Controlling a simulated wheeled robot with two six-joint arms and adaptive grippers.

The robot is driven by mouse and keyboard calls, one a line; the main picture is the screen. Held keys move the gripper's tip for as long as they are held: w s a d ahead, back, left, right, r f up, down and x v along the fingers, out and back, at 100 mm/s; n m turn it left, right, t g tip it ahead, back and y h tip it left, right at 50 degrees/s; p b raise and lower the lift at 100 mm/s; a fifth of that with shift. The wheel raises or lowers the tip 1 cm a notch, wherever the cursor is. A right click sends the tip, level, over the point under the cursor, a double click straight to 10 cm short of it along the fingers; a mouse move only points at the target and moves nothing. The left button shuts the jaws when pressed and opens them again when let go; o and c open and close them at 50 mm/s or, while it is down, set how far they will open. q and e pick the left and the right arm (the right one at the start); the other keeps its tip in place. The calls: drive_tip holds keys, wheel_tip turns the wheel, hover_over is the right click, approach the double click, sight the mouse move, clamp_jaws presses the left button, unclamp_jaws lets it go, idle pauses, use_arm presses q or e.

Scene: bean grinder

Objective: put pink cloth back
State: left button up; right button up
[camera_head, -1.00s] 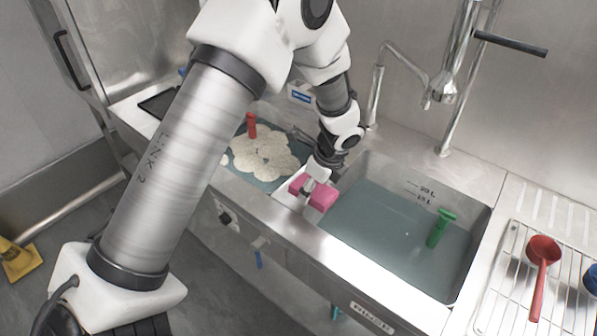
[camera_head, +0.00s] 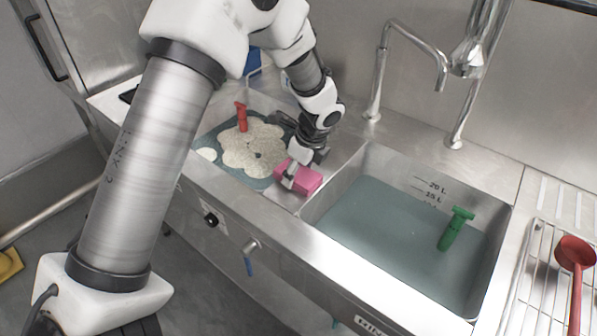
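The pink cloth (camera_head: 309,182) is a small folded block. It is at the strip of steel counter (camera_head: 335,160) between the two basins. My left gripper (camera_head: 290,178) is at the cloth, with its pale fingers against the cloth's left part. The fingers appear closed around it, and the far finger is partly hidden. I cannot tell whether the cloth touches the counter. My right gripper is not in view.
The right basin (camera_head: 400,240) holds water and a green-handled tool (camera_head: 455,230). The left basin holds pale foam (camera_head: 255,150) and a red-handled tool (camera_head: 241,116). A tap (camera_head: 440,70) stands behind. A red ladle (camera_head: 574,255) lies on a wire rack (camera_head: 530,270) at right.

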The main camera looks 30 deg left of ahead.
sight(310, 179)
use_arm(q)
drive_tip(key=shift+o, duration=1)
drive_tip(key=shift+d, duration=0.1)
drive_tip(key=p+v, duration=0.1)
drive_tip(key=v, duration=1.1)
